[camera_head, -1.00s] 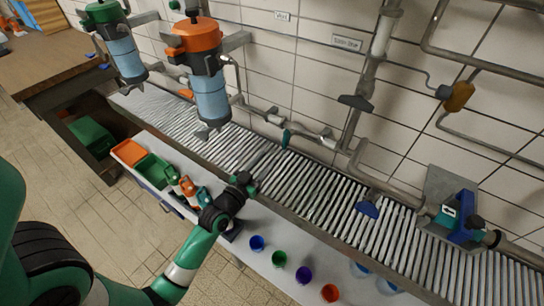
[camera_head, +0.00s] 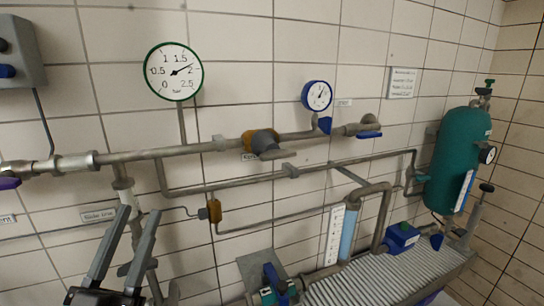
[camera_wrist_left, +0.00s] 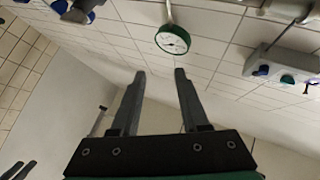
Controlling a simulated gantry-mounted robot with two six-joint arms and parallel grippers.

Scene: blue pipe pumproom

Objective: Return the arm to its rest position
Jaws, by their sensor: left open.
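My left gripper (camera_head: 139,212) stands at the lower left of the head view, pointing up in front of the tiled wall. Its two grey fingers are apart, with nothing between them. In the left wrist view the same gripper (camera_wrist_left: 160,74) shows open and empty. My right gripper does not show in the head view. Two small dark prongs (camera_wrist_left: 18,170) show at the lower left edge of the left wrist view. I cannot tell what they belong to.
A green-rimmed pressure gauge (camera_head: 174,71) is above my left gripper in the head view. Grey pipes (camera_head: 150,153) run along the wall, with a blue gauge (camera_head: 317,96) farther right.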

